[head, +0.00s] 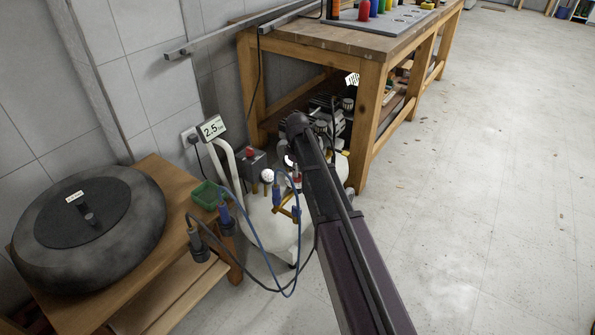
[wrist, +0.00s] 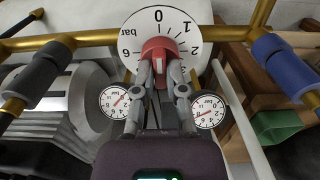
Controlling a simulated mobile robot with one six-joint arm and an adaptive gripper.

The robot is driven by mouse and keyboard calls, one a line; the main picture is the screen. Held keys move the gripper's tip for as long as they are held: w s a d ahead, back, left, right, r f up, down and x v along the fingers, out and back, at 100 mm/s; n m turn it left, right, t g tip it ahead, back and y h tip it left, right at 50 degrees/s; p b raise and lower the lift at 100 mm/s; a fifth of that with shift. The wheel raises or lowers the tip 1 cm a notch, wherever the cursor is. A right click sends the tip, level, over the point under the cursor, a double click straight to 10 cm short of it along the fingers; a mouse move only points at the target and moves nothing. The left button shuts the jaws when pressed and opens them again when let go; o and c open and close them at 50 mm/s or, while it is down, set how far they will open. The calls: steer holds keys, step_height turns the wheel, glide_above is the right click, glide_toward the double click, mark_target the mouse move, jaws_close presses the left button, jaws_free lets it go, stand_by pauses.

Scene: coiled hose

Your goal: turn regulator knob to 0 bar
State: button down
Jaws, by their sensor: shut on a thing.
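The red regulator knob (wrist: 160,48) sits at the middle of a round white dial plate (wrist: 140,22) in the wrist view. The plate shows 0 at the top, 1 and 2 to the right, and 6 to the left, with "bar" beside it. My gripper (wrist: 160,62) is shut on the knob, one finger on each side. Which number the knob points to is hard to tell, as the fingers cover its lower part. Two small gauges, left (wrist: 115,101) and right (wrist: 207,110), flank the fingers. In the head view my arm mostly hides this spot.
A display reading 2.5 (head: 212,128) stands by the wall. Brass pipes (wrist: 95,37) with blue-grey couplings cross near the dial. The white compressor tank (head: 265,228), looping hoses and a workbench (head: 370,110) crowd the arm. Floor at right is clear.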

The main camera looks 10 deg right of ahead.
steer(key=c, duration=0.7)
jaws_free()
steer(key=shift+m, duration=0.4)
